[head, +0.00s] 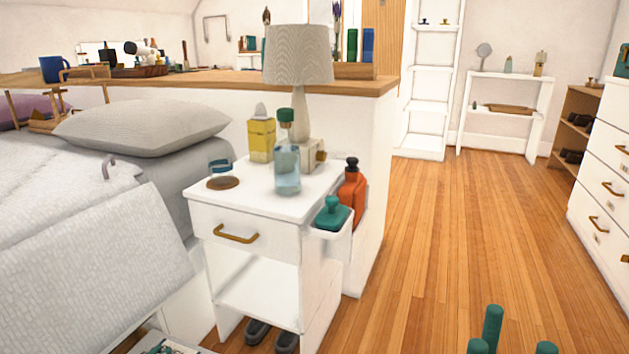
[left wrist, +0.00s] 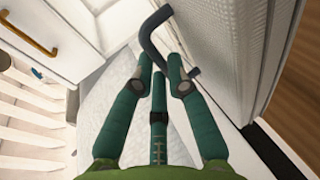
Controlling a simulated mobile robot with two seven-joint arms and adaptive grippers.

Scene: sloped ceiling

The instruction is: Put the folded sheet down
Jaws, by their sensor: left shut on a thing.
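The folded sheet seems to be the pale grey woven slab (head: 100,250) at the left of the head view, tilted in front of the bed, with a curved grey handle (head: 118,168) at its top edge. In the left wrist view a grey textured panel (left wrist: 235,50) stands at the right, and a bent dark grey handle (left wrist: 148,38) lies at my fingertips. My left gripper (left wrist: 160,68) has its green fingers closed together on this handle. The head view does not show the left gripper. My right gripper (head: 512,335) shows its spread green fingertips at the bottom right, with nothing between them.
A white nightstand (head: 213,222) holds a bottle (head: 287,165), a yellow box (head: 261,140) and a brown disc (head: 223,182). A side bin (head: 325,240) holds teal and orange bottles. Dark slippers (head: 258,332) lie beneath. The wooden floor (head: 430,240) at the right is clear.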

